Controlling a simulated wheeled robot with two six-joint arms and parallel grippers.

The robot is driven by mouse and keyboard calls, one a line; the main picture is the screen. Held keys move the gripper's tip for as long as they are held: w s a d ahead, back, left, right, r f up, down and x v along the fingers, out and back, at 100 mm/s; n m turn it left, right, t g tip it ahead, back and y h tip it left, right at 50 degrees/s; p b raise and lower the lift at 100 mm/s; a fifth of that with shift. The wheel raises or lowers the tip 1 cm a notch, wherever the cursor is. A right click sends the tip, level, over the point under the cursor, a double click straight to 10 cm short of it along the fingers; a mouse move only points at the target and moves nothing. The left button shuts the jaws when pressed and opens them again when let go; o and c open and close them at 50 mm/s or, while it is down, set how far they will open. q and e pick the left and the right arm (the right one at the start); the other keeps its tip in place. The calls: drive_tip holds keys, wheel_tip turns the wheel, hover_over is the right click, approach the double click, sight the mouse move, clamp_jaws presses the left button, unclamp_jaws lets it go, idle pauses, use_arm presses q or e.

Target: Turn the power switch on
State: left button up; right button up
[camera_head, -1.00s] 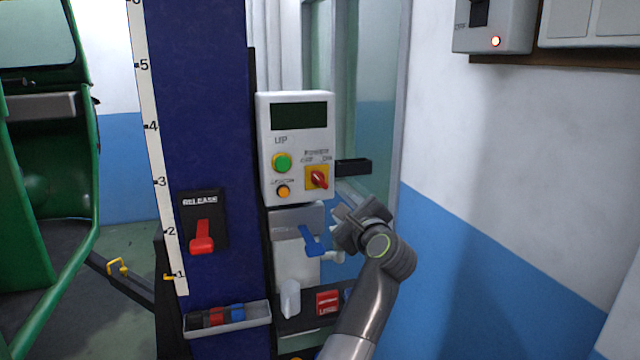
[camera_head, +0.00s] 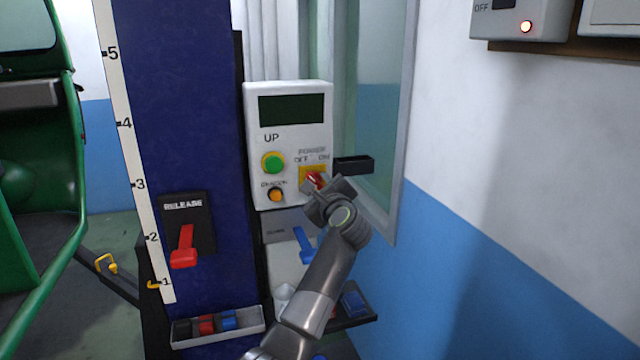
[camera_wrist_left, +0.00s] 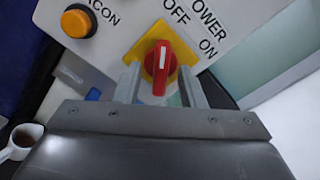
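The power switch is a red rotary knob (camera_head: 315,180) on a yellow plate, at the lower right of the white control box (camera_head: 288,110). In the left wrist view the knob (camera_wrist_left: 160,68) has a white mark that points toward the OFF label. My left gripper (camera_head: 319,189) is at the knob in the head view and partly covers it. In the left wrist view its open fingers (camera_wrist_left: 160,88) stand on either side of the knob, with gaps visible. Contact cannot be told. My right gripper is not in view.
The box has a green UP button (camera_head: 273,162) and an orange beacon button (camera_head: 275,195). A red release lever (camera_head: 184,245) is on the blue column (camera_head: 190,100). A blue lever (camera_head: 305,246) sits below the box. A black bracket (camera_head: 354,165) juts out at right.

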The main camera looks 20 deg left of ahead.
use_arm(q)
drive_tip(key=shift+s+r, duration=0.15)
drive_tip(key=shift+s, duration=0.05)
drive_tip(key=shift+c, duration=0.5)
clamp_jaws()
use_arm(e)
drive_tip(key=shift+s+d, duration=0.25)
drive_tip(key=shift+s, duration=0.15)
